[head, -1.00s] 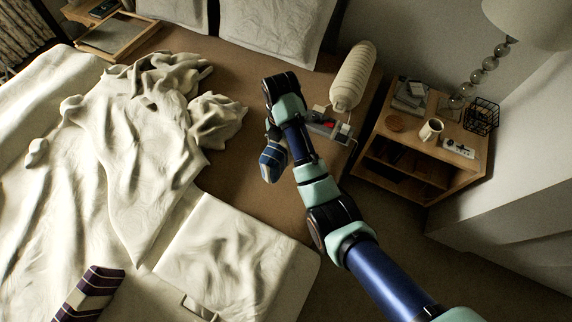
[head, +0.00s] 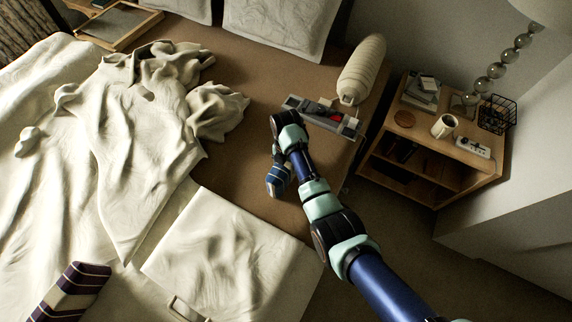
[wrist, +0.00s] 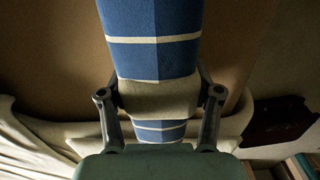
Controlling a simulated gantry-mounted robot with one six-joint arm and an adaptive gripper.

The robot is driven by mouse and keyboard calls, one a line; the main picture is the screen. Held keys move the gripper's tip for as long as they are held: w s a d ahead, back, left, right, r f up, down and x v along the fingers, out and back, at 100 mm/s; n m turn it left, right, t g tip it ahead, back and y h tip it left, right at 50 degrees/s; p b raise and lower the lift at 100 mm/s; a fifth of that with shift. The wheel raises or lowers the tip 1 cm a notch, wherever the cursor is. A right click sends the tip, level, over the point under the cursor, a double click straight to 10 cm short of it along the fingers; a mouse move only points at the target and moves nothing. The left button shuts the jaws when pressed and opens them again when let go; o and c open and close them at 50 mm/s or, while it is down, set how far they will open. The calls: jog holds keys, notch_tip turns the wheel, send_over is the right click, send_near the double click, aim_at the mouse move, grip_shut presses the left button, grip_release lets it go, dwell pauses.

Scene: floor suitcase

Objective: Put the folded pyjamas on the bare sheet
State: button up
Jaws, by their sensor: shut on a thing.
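A blue cloth bundle with pale stripes (head: 277,181), seemingly the folded pyjamas, hangs below my wrist over the bed's right side. In the wrist view the cloth (wrist: 155,45) fills the space between the fingers, with a cream band across it. My gripper (wrist: 160,95) is shut on it. In the head view the fingers are mostly hidden behind the arm and cloth. The bare brown sheet (head: 232,160) lies exposed beneath and to the left of the bundle. I cannot tell whether the cloth touches it.
Rumpled cream bedding (head: 140,130) covers the left side. A pale flat case-like piece (head: 225,255) lies in front, and a dark striped folded cloth (head: 72,292) at lower left. A grey tray (head: 325,116) and a ribbed bolster (head: 361,70) lie behind; a nightstand (head: 430,150) stands right.

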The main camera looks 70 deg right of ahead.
jog(key=shift+w+r, duration=0.1)
jog(key=shift+r, duration=0.05)
jog(key=o, duration=1.4)
jog(key=shift+f, duration=0.2)
jog(key=shift+o, duration=0.2)
notch_tip(320, 180, up, 12)
jog(key=p, duration=0.4)
jog(key=shift+r, duration=0.2)
